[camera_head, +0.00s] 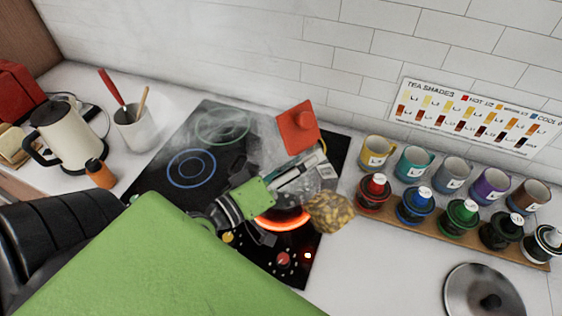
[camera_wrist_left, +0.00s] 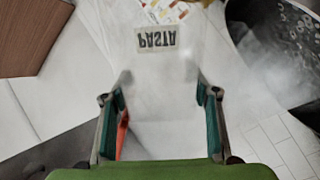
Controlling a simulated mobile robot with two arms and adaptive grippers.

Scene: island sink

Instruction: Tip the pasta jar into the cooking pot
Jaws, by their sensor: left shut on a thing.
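My left gripper (camera_head: 290,175) is shut on the clear pasta jar (camera_head: 325,171), which is held tilted above the cooktop. In the left wrist view the jar (camera_wrist_left: 168,75) lies between the fingers (camera_wrist_left: 160,95), its PASTA label upside down. Yellowish pasta (camera_head: 328,213) shows at the jar's lower right in the head view; I cannot tell whether any has left it. A dark, round-edged surface (camera_wrist_left: 290,40), perhaps the cooking pot, shows at the wrist view's upper right. I cannot make out the pot in the head view. My right gripper is not in view.
The black cooktop (camera_head: 150,185) has a glowing orange ring (camera_head: 283,222) below the jar, and steam rises behind. A red square object (camera_head: 298,127) is at its back. Mugs (camera_head: 453,174) and canisters stand at right, near a metal lid (camera_head: 482,298). A kettle (camera_head: 65,138) stands at left.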

